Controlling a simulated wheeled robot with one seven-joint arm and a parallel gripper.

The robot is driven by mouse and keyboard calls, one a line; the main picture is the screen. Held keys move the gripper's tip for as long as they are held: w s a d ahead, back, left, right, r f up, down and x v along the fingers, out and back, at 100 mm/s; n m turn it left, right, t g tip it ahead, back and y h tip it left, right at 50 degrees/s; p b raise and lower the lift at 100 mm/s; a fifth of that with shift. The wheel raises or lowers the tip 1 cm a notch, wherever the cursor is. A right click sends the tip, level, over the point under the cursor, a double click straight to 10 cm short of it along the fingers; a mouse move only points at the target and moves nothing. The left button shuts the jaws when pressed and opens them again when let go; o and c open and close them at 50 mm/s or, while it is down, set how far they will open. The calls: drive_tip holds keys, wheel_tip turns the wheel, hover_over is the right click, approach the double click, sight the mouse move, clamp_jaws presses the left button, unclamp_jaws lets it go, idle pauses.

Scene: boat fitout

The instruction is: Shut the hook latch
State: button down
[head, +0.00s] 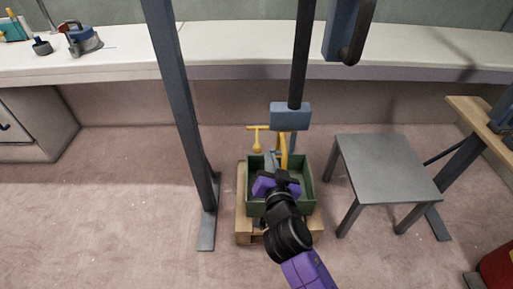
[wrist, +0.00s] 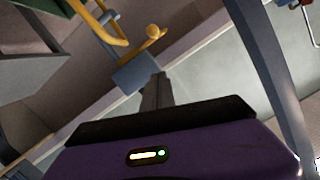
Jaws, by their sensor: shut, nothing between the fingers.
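My gripper (head: 277,182) is low in the middle of the head view, over the green box. In the wrist view its dark fingers (wrist: 156,90) are together and empty. I cannot clearly make out a hook latch. A yellow piece with a rounded knob (head: 257,145) shows just behind the box; in the wrist view the knob (wrist: 153,32) is beyond the fingertips. At the wrist view's top right corner is a thin bent metal rod with a red part (wrist: 307,4), partly cut off; I cannot tell if it is the latch.
The green box (head: 306,184) stands on a wooden pallet (head: 242,215). A blue-grey block (head: 290,115) is on a dark pole above. A steel post (head: 185,110) stands left, a grey table (head: 385,165) right. A long white bench (head: 240,55) runs behind.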

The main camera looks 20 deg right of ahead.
drive_tip(key=b, duration=0.1)
hover_over(259, 151)
drive_tip(key=s+d, duration=0.2)
drive_tip(key=s, duration=0.1)
drive_tip(key=f, duration=0.2)
drive_tip(key=shift+w+a+f+b, duration=0.2)
drive_tip(key=shift+a+f+b, duration=0.15)
drive_tip(key=shift+f, duration=0.25)
drive_tip(key=shift+w+a+f+b, duration=0.25)
drive_tip(key=shift+f+b, duration=0.05)
drive_tip(key=shift+f, duration=0.25)
drive_tip(key=shift+w+a+f+b, duration=0.2)
drive_tip(key=shift+a+f+b, duration=0.15)
drive_tip(key=shift+f, duration=0.25)
drive_tip(key=shift+a+f+n+b, duration=0.1)
drive_tip(key=shift+f+n+b, duration=0.2)
drive_tip(key=shift+n+b, duration=0.25)
drive_tip(key=f+n+b, duration=0.1)
drive_tip(key=f+n+h+b, duration=0.1)
drive_tip(key=b, duration=0.1)
drive_tip(key=shift+w+a+n+g, duration=0.15)
drive_tip(key=shift+a+n+g, duration=0.1)
drive_tip(key=shift+g, duration=0.05)
wheel_tip(259, 151, down, 5)
drive_tip(key=s+d+n+h+b, duration=0.1)
drive_tip(key=d+n+h+b, duration=0.2)
drive_tip(key=n+b, duration=0.4)
drive_tip(key=shift+f+n, duration=0.2)
drive_tip(key=shift+n, duration=2.3)
